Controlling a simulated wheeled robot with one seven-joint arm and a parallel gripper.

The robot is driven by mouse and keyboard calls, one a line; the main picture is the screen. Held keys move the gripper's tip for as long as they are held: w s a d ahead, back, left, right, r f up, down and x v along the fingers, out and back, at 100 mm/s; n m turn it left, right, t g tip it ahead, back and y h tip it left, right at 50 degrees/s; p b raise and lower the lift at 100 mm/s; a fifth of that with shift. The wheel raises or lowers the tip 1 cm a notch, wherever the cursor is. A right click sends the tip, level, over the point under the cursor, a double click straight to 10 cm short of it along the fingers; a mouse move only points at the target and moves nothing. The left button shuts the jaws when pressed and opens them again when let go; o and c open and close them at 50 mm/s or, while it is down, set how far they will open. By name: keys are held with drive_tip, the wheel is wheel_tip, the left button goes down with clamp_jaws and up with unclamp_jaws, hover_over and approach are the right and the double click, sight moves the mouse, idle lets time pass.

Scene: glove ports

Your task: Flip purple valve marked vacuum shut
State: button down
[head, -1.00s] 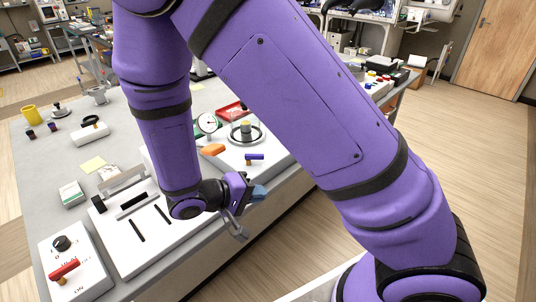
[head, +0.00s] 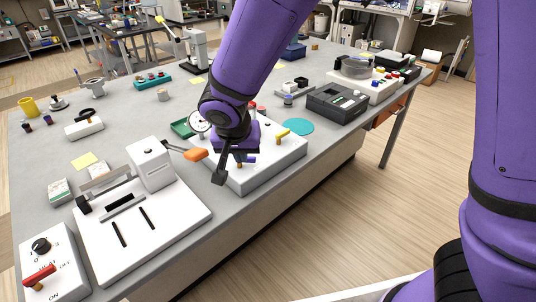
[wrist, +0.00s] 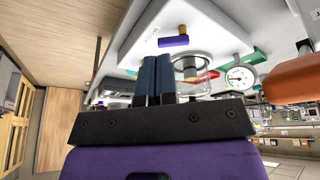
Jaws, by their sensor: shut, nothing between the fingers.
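The purple valve (head: 251,159) has a short bar handle on a brass stem and stands on the white panel box (head: 290,154). In the head view my gripper (head: 236,150) is right over it and partly hides it. In the wrist view the purple valve (wrist: 173,41) lies just beyond my gripper's dark blue fingertips (wrist: 157,58), with a small gap showing in the picture. The fingers are shut together with nothing between them. Small print is on the panel beside the handle, too small to read surely. Whether the fingers touch the handle cannot be told.
A yellow valve (head: 283,133) stands on the same panel. A pressure gauge (wrist: 240,77) and a glass dome (wrist: 193,72) are close beyond my fingers. An orange handle (head: 195,154) sticks out at the left. A red lever (head: 39,277) is at front left.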

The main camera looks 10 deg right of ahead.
drive_tip(key=shift+w+a+r, duration=0.1)
drive_tip(key=shift+w+r, duration=0.1)
drive_tip(key=shift+f, duration=0.1)
drive_tip(key=x, duration=0.3)
drive_tip(key=w+x, duration=0.1)
drive_tip(key=x, duration=0.6)
drive_tip(key=shift+w, duration=0.5)
drive_tip(key=shift+w+d, duration=0.15)
drive_tip(key=shift+w, duration=0.35)
drive_tip(key=shift+w+d, duration=0.15)
drive_tip(key=shift+w, duration=0.4)
